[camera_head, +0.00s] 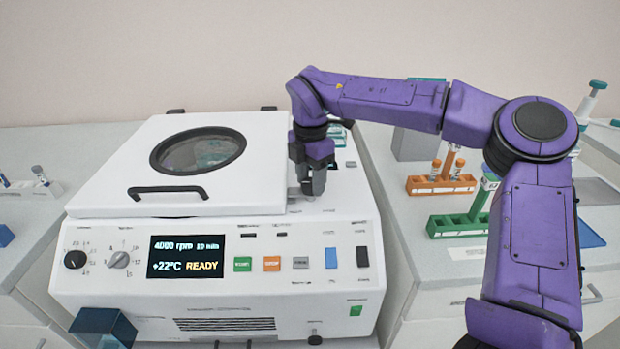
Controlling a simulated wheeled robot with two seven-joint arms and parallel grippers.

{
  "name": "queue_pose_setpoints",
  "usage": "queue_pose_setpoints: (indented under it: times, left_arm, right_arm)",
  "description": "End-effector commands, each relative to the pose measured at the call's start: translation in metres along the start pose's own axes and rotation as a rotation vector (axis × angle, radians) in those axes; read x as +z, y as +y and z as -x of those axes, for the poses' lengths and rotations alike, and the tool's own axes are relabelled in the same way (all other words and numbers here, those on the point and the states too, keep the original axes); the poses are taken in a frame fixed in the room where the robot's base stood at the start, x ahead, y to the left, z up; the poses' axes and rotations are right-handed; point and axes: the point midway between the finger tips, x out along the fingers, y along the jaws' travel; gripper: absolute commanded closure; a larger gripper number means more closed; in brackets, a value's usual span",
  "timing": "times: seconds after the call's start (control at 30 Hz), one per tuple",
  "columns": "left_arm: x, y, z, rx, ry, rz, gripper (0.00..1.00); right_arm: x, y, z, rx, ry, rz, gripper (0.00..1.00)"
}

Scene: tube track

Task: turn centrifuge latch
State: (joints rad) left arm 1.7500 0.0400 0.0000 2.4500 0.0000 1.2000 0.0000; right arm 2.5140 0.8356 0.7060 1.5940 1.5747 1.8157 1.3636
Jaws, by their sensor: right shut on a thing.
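The centrifuge (215,240) is a white bench machine in the middle of the camera_head view. Its lid (110,170) is down, with a round dark-rimmed window and a black handle (168,191) along its front. The display (187,256) reads 4000 rpm, +22°C and READY. My right gripper (307,186) points down at the right edge of the lid, near its front corner. It is shut on the latch there, which the fingers mostly hide, so its angle cannot be told. My left gripper is out of view.
On the right counter stand an orange tube rack (440,184) and a green tube rack (457,223). My right arm passes over that counter. Knobs and coloured buttons line the machine's front. A dark blue box-like thing (103,327) is at the lower left. The space above the lid is clear.

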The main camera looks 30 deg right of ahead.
Motion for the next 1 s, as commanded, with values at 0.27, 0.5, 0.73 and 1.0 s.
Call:
queue_pose_setpoints:
  times: [0.27, 0.5, 0.73, 1.0]
  left_arm:
    - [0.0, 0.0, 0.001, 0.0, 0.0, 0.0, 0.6]
    - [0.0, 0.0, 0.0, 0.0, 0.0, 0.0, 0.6]
    - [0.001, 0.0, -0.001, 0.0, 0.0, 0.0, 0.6]
    - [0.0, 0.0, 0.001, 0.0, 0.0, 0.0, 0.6]
  right_arm:
    - [0.001, 0.001, 0.003, 0.009, -0.001, -0.001, 0.29]
    - [0.001, 0.001, 0.006, 0.006, -0.001, -0.002, 0.29]
    - [0.001, 0.002, 0.054, 0.01, -0.002, -0.003, 0.29]
    - [0.001, 0.002, 0.103, 0.008, -0.002, -0.002, 0.29]
